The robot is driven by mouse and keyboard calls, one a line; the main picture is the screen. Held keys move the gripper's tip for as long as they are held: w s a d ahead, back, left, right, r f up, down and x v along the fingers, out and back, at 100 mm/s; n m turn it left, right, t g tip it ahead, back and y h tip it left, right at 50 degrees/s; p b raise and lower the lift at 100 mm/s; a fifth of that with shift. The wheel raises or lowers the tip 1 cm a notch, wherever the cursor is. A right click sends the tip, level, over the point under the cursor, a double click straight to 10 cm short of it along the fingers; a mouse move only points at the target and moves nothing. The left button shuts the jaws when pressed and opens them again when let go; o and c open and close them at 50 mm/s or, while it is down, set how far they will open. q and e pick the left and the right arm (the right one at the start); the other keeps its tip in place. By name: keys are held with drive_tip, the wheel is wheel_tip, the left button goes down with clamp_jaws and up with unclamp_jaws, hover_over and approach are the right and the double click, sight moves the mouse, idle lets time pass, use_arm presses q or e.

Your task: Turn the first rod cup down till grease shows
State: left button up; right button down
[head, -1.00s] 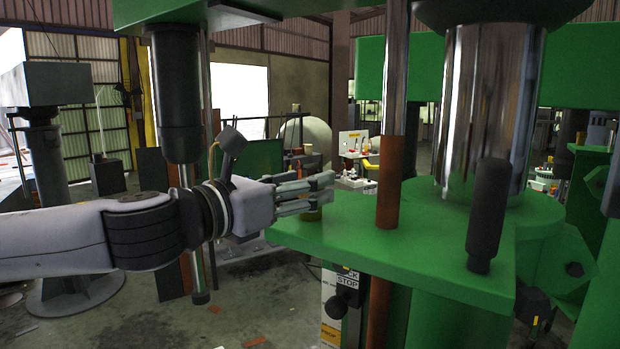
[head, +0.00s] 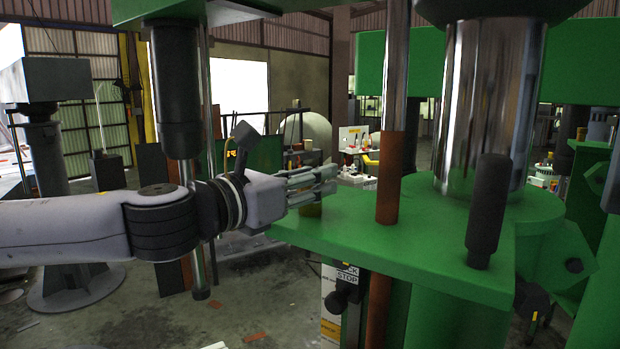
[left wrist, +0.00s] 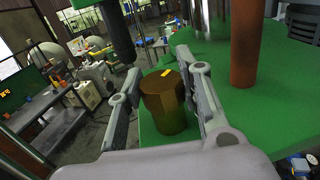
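The brass-brown cup (left wrist: 163,108) stands upright on the green plate, with a small yellow mark on its top. In the head view only a bit of the cup (head: 312,209) shows under my left fingers, near the plate's left corner. My left gripper (head: 325,180) comes in from the left over that corner. In the left wrist view its two fingers (left wrist: 160,72) stand on either side of the cup, open, with a small gap on the left; contact on the right is unclear. No grease can be made out. My right gripper is not in view.
The green plate (head: 400,250) carries an orange-brown rod (head: 389,180), a dark upright handle (head: 486,215) and a thick chrome column (head: 485,110). A dark cylinder with a chrome rod (head: 177,90) hangs behind my left wrist. Open floor lies at lower left.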

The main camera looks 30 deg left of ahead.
use_arm(q)
drive_tip(key=c, duration=0.6)
drive_tip(key=shift+r+h, duration=0.1)
drive_tip(key=shift+h, duration=0.2)
